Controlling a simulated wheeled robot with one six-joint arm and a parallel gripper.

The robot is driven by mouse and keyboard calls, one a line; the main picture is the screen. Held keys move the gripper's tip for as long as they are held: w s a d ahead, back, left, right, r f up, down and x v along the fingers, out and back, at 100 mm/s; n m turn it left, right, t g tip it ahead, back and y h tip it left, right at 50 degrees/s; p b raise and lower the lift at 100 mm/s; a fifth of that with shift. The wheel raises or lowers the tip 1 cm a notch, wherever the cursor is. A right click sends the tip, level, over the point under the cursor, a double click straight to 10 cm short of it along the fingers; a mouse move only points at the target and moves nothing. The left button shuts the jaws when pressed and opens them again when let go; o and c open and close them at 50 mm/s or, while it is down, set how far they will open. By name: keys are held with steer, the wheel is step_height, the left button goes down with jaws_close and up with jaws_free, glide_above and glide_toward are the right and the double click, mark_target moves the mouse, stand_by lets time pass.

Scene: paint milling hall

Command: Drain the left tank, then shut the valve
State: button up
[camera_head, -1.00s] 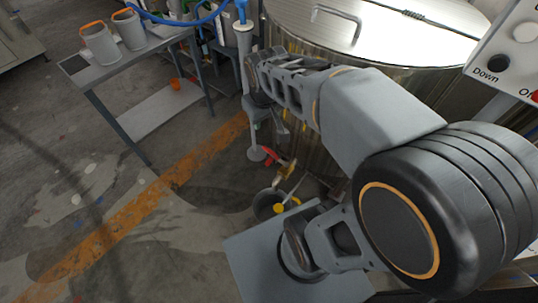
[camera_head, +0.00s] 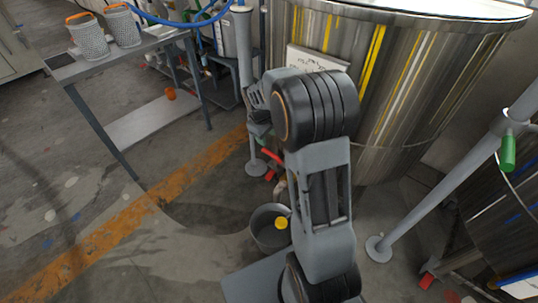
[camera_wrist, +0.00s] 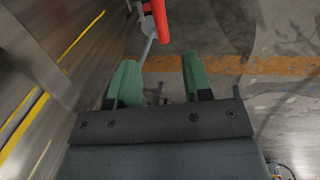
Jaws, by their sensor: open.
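The left tank (camera_head: 400,100) is a large steel cylinder at the upper middle of the head view; its wall also fills the left of the wrist view (camera_wrist: 45,120). A red valve handle (camera_head: 270,160) shows low at the tank's left side, partly behind my arm. In the wrist view a red handle (camera_wrist: 160,20) lies beyond my fingertips, apart from them. My gripper (camera_wrist: 160,80) has green finger pads, spread apart with nothing between them. In the head view my arm mostly hides it. A dark bucket (camera_head: 262,241) with a yellow part stands on the floor below the valve.
A second tank (camera_head: 510,210) stands at the right, with a slanted grey post (camera_head: 440,195) before it. A bench (camera_head: 110,66) with two grey pails (camera_head: 88,38) is at upper left. The floor left of the orange stripe (camera_head: 95,247) is mostly clear.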

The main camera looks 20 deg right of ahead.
mark_target(270, 152)
steer(key=f+b, duration=0.1)
steer(key=f, duration=0.2)
steer(key=d+f+b, duration=0.1)
steer(key=f, duration=0.2)
steer(key=f+b, duration=0.1)
steer(key=f, duration=0.2)
steer(key=shift+w+d+f, duration=0.35)
steer(key=shift+d+f, duration=0.05)
steer(key=shift+c, duration=0.3)
jaws_close()
steer(key=shift+a, duration=0.1)
